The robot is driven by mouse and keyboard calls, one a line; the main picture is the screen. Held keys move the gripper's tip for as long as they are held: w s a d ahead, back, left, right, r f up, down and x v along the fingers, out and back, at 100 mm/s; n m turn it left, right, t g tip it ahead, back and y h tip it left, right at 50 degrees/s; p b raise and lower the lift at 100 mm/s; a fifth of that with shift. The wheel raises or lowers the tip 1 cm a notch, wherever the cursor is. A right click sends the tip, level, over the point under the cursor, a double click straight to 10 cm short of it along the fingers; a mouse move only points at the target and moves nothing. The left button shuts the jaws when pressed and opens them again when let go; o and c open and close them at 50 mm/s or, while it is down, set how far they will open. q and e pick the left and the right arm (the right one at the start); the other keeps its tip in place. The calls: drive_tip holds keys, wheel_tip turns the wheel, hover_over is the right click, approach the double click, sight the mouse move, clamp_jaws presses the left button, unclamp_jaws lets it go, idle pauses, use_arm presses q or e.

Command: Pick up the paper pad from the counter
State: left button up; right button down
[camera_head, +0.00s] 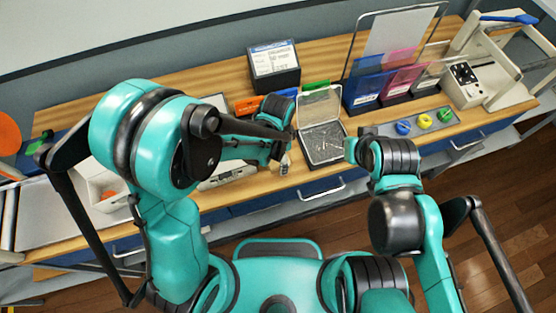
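I cannot clearly pick out the paper pad in the head view. A white flat thing (217,101) behind my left arm may be it, but the arm hides most of it. My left gripper (284,166) points down over the front part of the wooden counter (330,190), just left of an open metal tin (323,143). Its fingers are too small to show whether they are open or shut. My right gripper (351,149) is at the counter's front edge, right of the tin. Its fingers are mostly hidden by the wrist.
A black box with a white label (275,62) stands at the back. Blue and pink holders (403,78) and a pale machine (470,82) stand at the right. A white bin (104,187) is at the left.

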use_arm(q)
drive_tip(key=c, duration=0.9)
drive_tip(key=shift+o, duration=0.2)
drive_tip(key=shift+r, duration=0.1)
